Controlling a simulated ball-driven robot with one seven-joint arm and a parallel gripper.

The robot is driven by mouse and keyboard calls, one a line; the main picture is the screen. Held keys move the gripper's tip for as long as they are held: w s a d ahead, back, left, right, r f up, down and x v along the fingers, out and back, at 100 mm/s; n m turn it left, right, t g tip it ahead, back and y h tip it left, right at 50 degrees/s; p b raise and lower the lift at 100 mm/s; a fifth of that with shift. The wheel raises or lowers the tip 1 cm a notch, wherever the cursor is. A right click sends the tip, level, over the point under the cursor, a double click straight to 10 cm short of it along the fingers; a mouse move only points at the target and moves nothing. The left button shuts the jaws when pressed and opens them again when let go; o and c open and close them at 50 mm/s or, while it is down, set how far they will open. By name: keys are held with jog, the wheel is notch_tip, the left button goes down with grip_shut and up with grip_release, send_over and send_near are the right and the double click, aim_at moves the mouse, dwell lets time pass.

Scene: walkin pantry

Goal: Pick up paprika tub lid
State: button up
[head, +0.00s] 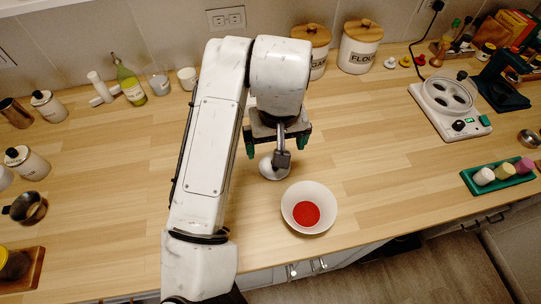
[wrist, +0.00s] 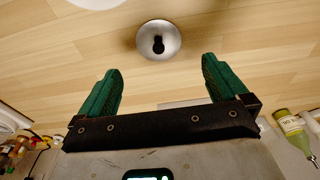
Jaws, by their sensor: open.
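The paprika tub lid (wrist: 158,30) is a round silver dome with a dark knob in the wrist view. It lies on the wooden counter, beyond the gap between my fingertips. In the head view the lid (head: 267,171) is partly hidden by my wrist parts. A white round tub (head: 290,213) with red powder inside stands open just to its lower right. My gripper (wrist: 160,70) has two green fingers spread wide, with nothing between them. In the head view my gripper (head: 277,146) is above the counter by the lid, apart from it.
A white appliance (head: 450,102) and a green tray (head: 500,182) stand at the right. Canisters, including a flour canister (head: 360,48), and an oil bottle (head: 130,85) line the back wall. A metal cup (head: 27,207) stands at the left. The counter right of the tub is clear.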

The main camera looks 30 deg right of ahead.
aim_at(266, 169)
jog(key=f, duration=0.3)
jog(key=f+p, duration=0.1)
jog(key=f, duration=0.2)
jog(key=w+f, duration=0.1)
jog(key=f, duration=0.2)
jog(key=shift+d, duration=0.3)
jog(key=c, duration=0.9)
jog(key=shift+r, duration=0.15)
